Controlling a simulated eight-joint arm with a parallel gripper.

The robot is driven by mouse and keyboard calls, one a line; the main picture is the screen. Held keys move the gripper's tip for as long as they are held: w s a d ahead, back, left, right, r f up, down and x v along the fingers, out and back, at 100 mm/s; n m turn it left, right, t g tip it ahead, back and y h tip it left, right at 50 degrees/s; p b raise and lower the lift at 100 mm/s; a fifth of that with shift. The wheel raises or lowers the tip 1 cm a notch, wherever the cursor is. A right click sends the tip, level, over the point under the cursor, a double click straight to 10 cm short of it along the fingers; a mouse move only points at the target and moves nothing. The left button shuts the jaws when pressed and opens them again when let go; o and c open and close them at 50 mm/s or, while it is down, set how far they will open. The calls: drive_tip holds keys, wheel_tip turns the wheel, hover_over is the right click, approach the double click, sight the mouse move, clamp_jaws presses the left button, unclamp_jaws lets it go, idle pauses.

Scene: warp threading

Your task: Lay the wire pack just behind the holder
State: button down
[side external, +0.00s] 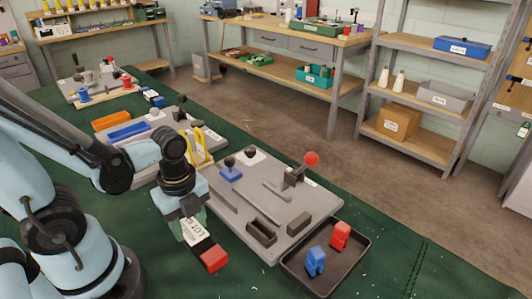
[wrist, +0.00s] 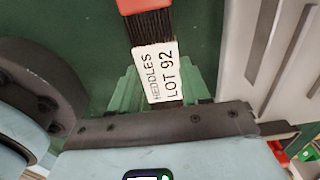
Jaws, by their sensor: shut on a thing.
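The wire pack is a bundle of dark wires (wrist: 151,27) with a red end cap and a white tag reading "HEDDLES LOT 92". In the side view its red end (side external: 214,259) points toward the lower right. My gripper (wrist: 160,88) has green fingers shut on the pack; in the side view my gripper (side external: 190,228) is left of the grey board, over the green mat. The pack appears held above the mat. A dark open-topped block (side external: 262,232) on the board's near end may be the holder; I cannot tell for sure.
A black tray (side external: 296,268) at right holds blue and red pieces. Yellow prongs (side external: 201,142) stand behind my gripper.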

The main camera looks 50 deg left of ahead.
sight(190, 228)
drive_tip(key=c, duration=0.5)
unclamp_jaws()
drive_tip(key=shift+f, duration=0.1)
drive_tip(key=shift+r, duration=6.1)
drive_tip(key=shift+w+d+r+n+t, duration=0.1)
drive_tip(key=shift+w+n+t, duration=1.3)
drive_tip(key=shift+n, duration=1.6)
drive_tip(key=shift+w+d+f+n+t, duration=0.1)
drive_tip(key=shift+w+n+t, duration=0.9)
drive_tip(key=shift+w+n, duration=1.4)
drive_tip(key=shift+w+r+n+t, duration=0.1)
drive_tip(key=shift+w+n+t, duration=1)
drive_tip(key=shift+n, duration=2.5)
drive_tip(key=shift+s, duration=0.15)
